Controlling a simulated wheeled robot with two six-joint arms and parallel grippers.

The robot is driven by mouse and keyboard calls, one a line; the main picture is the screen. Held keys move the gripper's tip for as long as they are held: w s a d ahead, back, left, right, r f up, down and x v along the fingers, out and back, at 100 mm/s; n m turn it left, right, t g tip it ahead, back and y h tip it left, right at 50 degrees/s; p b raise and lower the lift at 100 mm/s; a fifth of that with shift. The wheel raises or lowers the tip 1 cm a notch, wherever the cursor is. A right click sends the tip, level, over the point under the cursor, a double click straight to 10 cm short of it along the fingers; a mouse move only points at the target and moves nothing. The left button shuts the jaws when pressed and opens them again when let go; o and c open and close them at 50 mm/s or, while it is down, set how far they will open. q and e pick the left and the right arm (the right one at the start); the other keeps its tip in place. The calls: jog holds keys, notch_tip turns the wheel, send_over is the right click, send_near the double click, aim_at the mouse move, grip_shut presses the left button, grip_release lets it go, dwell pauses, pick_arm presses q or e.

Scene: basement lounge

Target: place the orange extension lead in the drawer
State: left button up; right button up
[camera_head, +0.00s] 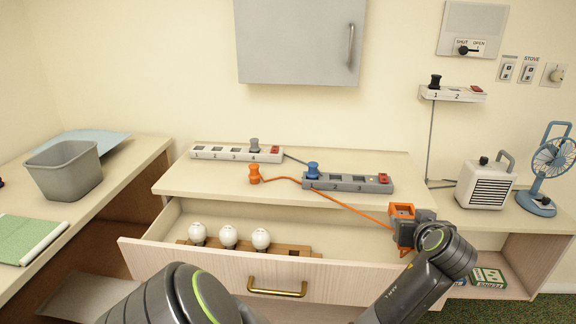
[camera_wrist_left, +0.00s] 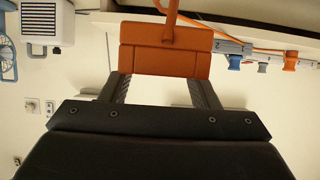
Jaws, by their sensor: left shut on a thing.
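The orange extension lead has a block-shaped socket end (camera_head: 402,210) at the right of the head view and an orange plug (camera_head: 254,174) on the cabinet top, joined by an orange cord. My left gripper (camera_head: 406,228) is shut on the socket end, above the right end of the open drawer. In the left wrist view the orange block (camera_wrist_left: 165,60) sits between the two fingers, its cord running off the top edge. The drawer (camera_head: 345,278) is pulled open, with a brass handle. My right gripper is not in view.
A wooden holder (camera_head: 190,245) with white bulbs (camera_head: 229,237) lies in the drawer's left and middle; its right part looks clear. A grey power strip (camera_head: 347,184) with a blue plug (camera_head: 313,170) and a white power strip (camera_head: 235,154) lie on the cabinet top.

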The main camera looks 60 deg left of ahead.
aim_at(393, 211)
pick_arm(q)
jog(key=a+n+g+y, duration=0.1)
jog(key=a, duration=0.1)
jog(key=w+a+f+n+g, duration=0.1)
jog(key=a+n, duration=0.1)
jog(key=a+f+n+g+y, duration=0.1)
jog(key=a+g, duration=0.1)
jog(key=shift+w+y, duration=0.15)
jog(key=shift+y, duration=0.15)
jog(key=shift+a+n+g, duration=0.3)
jog(key=shift+a+n, duration=0.05)
jog(key=shift+n, duration=0.05)
notch_tip(393, 211, down, 10)
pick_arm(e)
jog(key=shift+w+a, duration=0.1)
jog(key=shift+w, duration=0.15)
pick_arm(q)
jog(key=shift+f, duration=0.1)
